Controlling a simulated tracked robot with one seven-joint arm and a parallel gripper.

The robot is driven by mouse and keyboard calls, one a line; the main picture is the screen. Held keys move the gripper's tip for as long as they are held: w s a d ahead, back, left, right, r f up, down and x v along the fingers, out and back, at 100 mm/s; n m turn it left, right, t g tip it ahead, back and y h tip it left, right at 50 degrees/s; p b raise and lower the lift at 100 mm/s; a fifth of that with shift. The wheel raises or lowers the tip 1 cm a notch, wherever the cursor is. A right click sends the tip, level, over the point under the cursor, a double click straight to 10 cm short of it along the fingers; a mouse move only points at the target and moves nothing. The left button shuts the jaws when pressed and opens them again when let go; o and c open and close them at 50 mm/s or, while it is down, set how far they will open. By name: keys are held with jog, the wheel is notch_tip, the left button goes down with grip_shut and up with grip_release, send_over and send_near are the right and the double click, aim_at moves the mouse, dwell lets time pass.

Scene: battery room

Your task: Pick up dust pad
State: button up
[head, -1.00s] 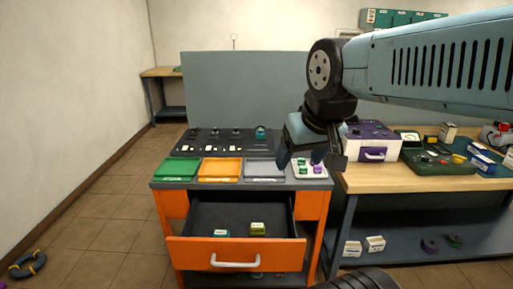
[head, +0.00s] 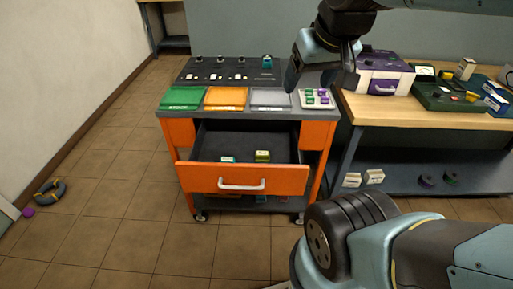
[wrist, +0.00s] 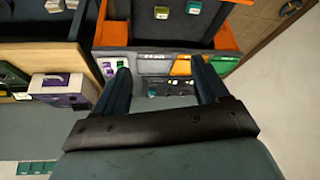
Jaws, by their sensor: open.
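No thing in view is clearly recognisable as the dust pad. In the open drawer (head: 248,178) of the orange cart lie two small labelled blocks: a teal and white one (head: 228,160) and an olive-green one (head: 262,156). My gripper (head: 321,80) is open and empty, fingers pointing down, above the cart top's right end. In the wrist view, my gripper (wrist: 164,78) has its fingers apart, with cart-top trays between and beyond them.
The cart top holds a green tray (head: 183,98), an orange tray (head: 226,97), a grey tray (head: 270,98) and a white tray (head: 304,103) of small blocks. A purple and white case (head: 384,74) stands on the right bench. A dark ring (head: 49,191) lies on the floor left.

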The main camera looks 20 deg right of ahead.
jog(key=shift+o, duration=1.4)
jog(key=shift+w, duration=0.2)
jog(key=shift+m+g+h, duration=0.5)
jog(key=shift+m+g, duration=0.1)
jog(key=shift+g, duration=0.3)
jog(key=w+f, duration=0.1)
jog(key=w, duration=0.2)
jog(key=w+f, duration=0.1)
jog(key=w, duration=0.2)
jog(key=w+f, duration=0.2)
jog(key=w, duration=0.1)
jog(key=shift+d, duration=0.1)
jog(key=m+g+y, duration=0.1)
jog(key=m+g, duration=0.1)
jog(key=g, duration=0.2)
send_over(262, 153)
notch_tip(262, 153, down, 26)
notch_tip(262, 153, down, 8)
jog(key=shift+f, duration=0.1)
jog(key=shift+s+f, duration=0.1)
jog(key=shift+f, duration=2.8)
